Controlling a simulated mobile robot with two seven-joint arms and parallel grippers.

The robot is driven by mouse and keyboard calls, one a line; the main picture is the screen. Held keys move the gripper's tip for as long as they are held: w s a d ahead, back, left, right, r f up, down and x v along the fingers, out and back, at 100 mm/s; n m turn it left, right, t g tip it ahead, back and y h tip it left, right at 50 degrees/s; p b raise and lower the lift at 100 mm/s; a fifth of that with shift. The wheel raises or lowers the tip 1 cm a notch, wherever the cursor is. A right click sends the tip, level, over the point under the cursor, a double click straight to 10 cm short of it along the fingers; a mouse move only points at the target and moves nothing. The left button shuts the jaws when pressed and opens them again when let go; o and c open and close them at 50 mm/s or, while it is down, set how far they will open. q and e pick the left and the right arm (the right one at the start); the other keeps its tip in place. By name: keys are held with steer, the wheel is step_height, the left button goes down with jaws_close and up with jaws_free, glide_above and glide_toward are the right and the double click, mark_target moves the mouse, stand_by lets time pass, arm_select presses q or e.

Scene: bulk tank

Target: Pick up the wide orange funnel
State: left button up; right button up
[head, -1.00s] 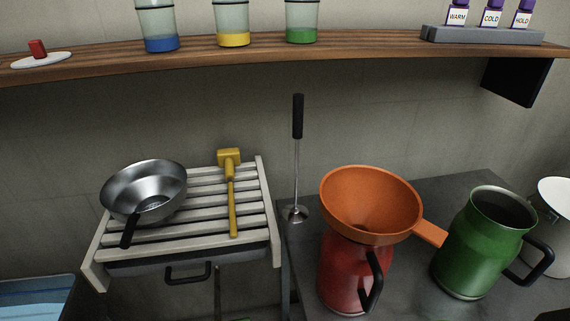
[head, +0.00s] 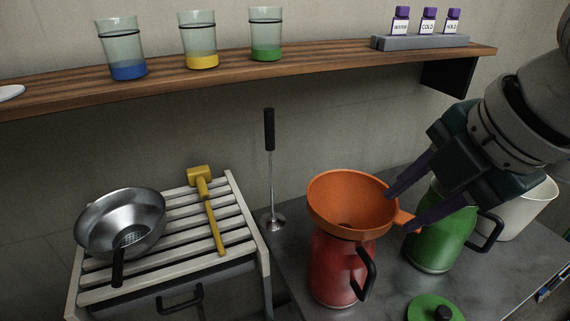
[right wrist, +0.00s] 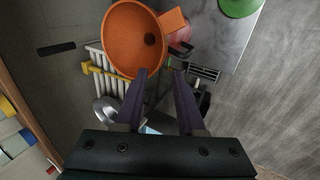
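The wide orange funnel (head: 350,203) sits in the mouth of a red jug (head: 335,270) on the dark counter. Its flat handle sticks out to the right, partly behind my gripper. My right gripper (head: 398,210) is open, with its two dark purple fingers pointing at the funnel's handle side in the head view. In the right wrist view the funnel (right wrist: 133,40) is ahead of the fingertips (right wrist: 160,72), its tab-like handle at upper right. Nothing shows between the fingers at close range; I cannot tell whether they touch the handle. My left gripper is out of view.
A green jug (head: 437,240) stands right behind my right gripper, with a white container (head: 525,210) beyond. A green lid (head: 433,308) lies in front. At left, a slatted rack (head: 170,262) holds a metal strainer (head: 120,222) and yellow mallet (head: 208,205). A shelf (head: 300,68) runs above.

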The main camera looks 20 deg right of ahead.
mark_target(375, 223)
steer(key=shift+w+d+x, duration=0.1)
steer(key=shift+x, duration=2.3)
steer(key=shift+w+d+x, duration=0.15)
steer(key=shift+x, duration=2.3)
steer(key=shift+r, duration=0.1)
jaws_close()
